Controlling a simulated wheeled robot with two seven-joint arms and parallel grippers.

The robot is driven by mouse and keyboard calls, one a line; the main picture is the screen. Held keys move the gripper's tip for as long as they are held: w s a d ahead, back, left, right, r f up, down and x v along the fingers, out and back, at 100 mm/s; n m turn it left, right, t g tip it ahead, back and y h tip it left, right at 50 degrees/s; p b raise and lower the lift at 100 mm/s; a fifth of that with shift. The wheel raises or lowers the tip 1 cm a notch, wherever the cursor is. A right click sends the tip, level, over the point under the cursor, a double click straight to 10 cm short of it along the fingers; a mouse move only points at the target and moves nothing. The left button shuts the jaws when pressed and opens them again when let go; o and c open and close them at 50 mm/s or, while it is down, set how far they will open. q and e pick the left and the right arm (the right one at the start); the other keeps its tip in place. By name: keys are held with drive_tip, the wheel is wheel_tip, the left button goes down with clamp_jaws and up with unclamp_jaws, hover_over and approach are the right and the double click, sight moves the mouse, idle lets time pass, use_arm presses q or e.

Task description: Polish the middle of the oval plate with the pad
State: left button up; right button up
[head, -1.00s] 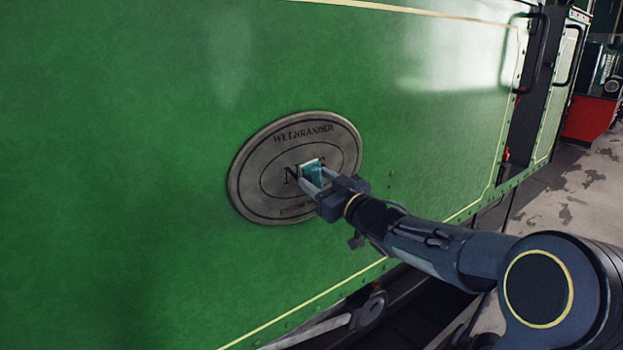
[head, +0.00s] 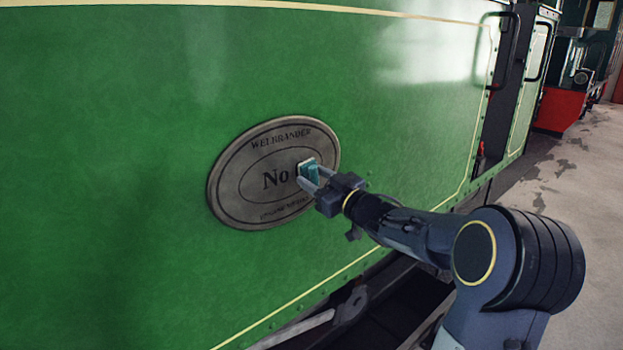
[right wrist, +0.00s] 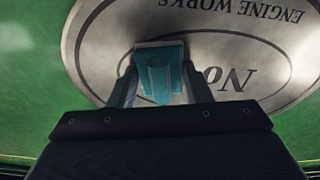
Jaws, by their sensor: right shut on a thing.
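The oval plate (head: 237,178) is grey with dark raised lettering, "No" in its inner ring, and is fixed to the green side panel. It also shows upside down in the right wrist view (right wrist: 107,45). My right gripper (head: 312,178) is shut on the teal pad (head: 309,169), its fingers on either side of it. The pad has a pale face turned to the plate and sits over the right part of the inner ring, right of "No". In the right wrist view the pad (right wrist: 160,72) covers part of the ring. I cannot tell whether it touches the plate. My left gripper is out of view.
The flat green panel (head: 110,120) fills the left side. Dark running gear with a rod (head: 350,306) lies below it. A handrail (head: 497,50) stands by the dark opening at right. Concrete floor (head: 575,220) is clear on the right.

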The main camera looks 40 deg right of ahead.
sight(264, 187)
drive_tip(key=shift+w+d+p, duration=0.1)
drive_tip(key=shift+d+p, duration=0.25)
drive_tip(key=shift+d, duration=0.9)
drive_tip(key=shift+a, duration=0.1)
drive_tip(key=shift+s+a+b, duration=0.15)
drive_tip(key=shift+a+b, duration=0.7)
drive_tip(key=shift+a, duration=0.95)
drive_tip(key=shift+s+a+b, duration=0.1)
drive_tip(key=shift+a+b, duration=0.75)
drive_tip(key=shift+a, duration=0.9)
drive_tip(key=shift+a+f+b, duration=0.1)
drive_tip(key=shift+a+b, duration=0.35)
drive_tip(key=shift+a, duration=0.1)
drive_tip(key=shift+s+a+b, duration=0.2)
drive_tip(key=shift+a+b, duration=0.5)
drive_tip(key=shift+a, duration=0.55)
drive_tip(key=a+b, duration=0.2)
drive_tip(key=shift+s+a+b, duration=0.1)
drive_tip(key=shift+a+b, duration=0.15)
drive_tip(key=shift+b, duration=0.05)
drive_tip(key=shift+a, duration=0.45)
